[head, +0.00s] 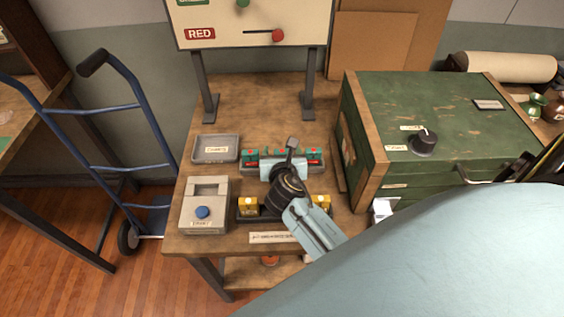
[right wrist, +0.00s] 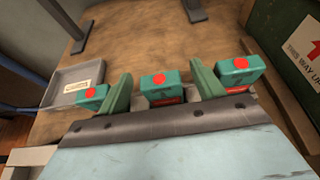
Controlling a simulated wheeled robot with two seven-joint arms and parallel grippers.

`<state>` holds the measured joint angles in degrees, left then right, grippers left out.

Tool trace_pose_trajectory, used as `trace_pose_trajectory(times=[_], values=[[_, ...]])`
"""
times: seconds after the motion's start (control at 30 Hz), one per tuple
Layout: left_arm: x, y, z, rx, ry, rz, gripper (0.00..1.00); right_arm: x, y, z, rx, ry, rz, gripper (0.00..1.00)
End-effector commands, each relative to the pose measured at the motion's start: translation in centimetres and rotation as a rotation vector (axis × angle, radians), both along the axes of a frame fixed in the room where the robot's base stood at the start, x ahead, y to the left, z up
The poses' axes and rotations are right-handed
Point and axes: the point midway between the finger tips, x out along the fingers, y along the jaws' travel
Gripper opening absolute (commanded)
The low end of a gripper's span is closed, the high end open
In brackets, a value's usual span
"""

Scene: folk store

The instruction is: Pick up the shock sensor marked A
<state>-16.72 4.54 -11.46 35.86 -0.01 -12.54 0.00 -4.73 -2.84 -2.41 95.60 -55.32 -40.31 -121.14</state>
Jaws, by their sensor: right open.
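Several small teal boxes with red round spots stand in a row in a grey tray (head: 243,170) on the wooden table; they may be the shock sensors, but I cannot read an A on any. In the right wrist view a left box (right wrist: 93,96), a middle box (right wrist: 158,84) and a right box (right wrist: 240,69) show. My right gripper (right wrist: 161,74) is open, its two green fingers on either side of the middle box, with no clear grip on it. In the head view my right gripper (head: 290,150) hides the middle of the row. My left gripper is not in view.
An empty-looking labelled grey tray (head: 215,149) and a grey box with a blue button (head: 203,213) stand left. Yellow blocks (head: 248,206) sit in front. A green chest (head: 450,115) stands close on the right. A sign with posts (head: 250,22) rises behind.

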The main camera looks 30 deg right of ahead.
Motion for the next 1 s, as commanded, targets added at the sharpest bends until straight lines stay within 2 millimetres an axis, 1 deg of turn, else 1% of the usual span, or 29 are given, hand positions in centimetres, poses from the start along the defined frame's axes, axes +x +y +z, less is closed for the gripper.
trace_pose_trajectory(times=[0.1,0.23,0.6,0.77,0.87,0.97,1.0], values=[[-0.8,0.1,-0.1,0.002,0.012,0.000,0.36,0.1,-0.1,-0.1,0.001,0.001,0.000,0.67],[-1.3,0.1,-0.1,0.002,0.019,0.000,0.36,0.1,-0.1,0.0,0.001,0.001,0.000,0.66],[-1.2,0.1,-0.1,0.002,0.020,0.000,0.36,0.1,-0.1,0.0,0.000,0.000,0.000,0.18],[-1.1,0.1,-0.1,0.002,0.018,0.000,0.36,0.1,-0.1,0.0,-0.001,-0.001,0.000,0.18],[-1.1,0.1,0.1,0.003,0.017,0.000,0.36,0.1,-0.1,0.4,0.000,-0.001,0.000,0.18],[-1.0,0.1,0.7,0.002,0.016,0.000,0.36,0.1,-0.1,1.7,-0.001,-0.004,0.001,0.18],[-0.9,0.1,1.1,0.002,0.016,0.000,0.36,0.1,-0.1,2.4,-0.002,-0.004,0.001,0.18]])
